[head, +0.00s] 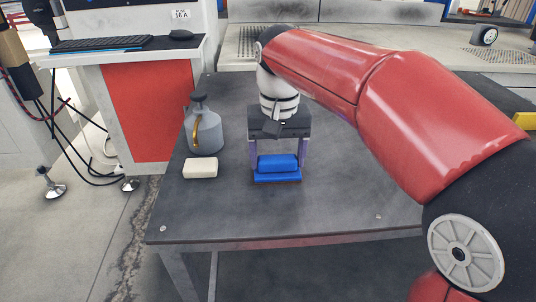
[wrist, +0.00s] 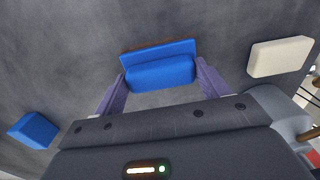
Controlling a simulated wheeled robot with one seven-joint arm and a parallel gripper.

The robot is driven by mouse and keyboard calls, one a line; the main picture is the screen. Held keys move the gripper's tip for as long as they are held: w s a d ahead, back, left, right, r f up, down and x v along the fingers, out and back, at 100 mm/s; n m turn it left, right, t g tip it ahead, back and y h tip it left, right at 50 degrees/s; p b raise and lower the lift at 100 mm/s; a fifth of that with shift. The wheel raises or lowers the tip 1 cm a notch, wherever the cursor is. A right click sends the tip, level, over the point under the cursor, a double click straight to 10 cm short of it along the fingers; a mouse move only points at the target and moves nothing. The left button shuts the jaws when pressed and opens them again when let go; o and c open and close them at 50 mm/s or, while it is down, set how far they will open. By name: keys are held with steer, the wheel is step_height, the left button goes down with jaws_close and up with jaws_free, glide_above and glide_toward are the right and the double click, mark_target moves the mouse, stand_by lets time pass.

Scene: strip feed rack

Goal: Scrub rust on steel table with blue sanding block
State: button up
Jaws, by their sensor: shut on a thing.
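The blue sanding block (head: 277,168) has a raised grip on a wider base. My gripper (head: 278,162) points down with its two purple fingers at the block's ends, shut on it. In the wrist view the block (wrist: 160,68) sits between the fingertips, with a thin reddish-brown edge along its far side. It is at or just above the dark grey steel table (head: 270,215); I cannot tell whether it touches. No clear rust patch shows on the visible tabletop; the area under the block and behind my arm is hidden.
A cream block (head: 200,168) lies left of the sanding block. A grey can with a brass-coloured handle (head: 203,128) stands behind it. A second blue block (wrist: 33,130) lies at the wrist view's lower left. The table's front strip is clear.

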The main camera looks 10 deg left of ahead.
steer(key=shift+w+d, duration=0.2)
steer(key=shift+d, duration=0.55)
steer(key=shift+w+d, duration=0.2)
steer(key=shift+d, duration=0.6)
steer(key=shift+w+d, duration=0.2)
steer(key=shift+d, duration=0.55)
steer(key=shift+s+a+r+p, duration=0.1)
steer(key=shift+s+a+p, duration=0.1)
steer(key=shift+a+p, duration=0.45)
steer(key=shift+s+a+r+p, duration=0.1)
steer(key=shift+s+a+p, duration=0.1)
steer(key=shift+a, duration=0.75)
steer(key=shift+s+a+f+p, duration=0.15)
steer(key=shift+s+a, duration=0.1)
steer(key=shift+a, duration=0.7)
steer(key=shift+s+a+p, duration=0.15)
steer(key=shift+s+a, duration=0.05)
steer(key=shift+a, duration=0.8)
steer(key=shift+s+a+f+p, duration=0.15)
steer(key=shift+s+a, duration=0.1)
steer(key=shift+a, duration=0.7)
steer(key=shift+r, duration=0.1)
steer(key=shift+a, duration=0.25)
steer(key=shift+w+d, duration=0.2)
steer(key=shift+d, duration=0.95)
steer(key=shift+w+d, duration=0.15)
steer(key=shift+d, duration=0.35)
steer(key=shift+r, duration=0.15)
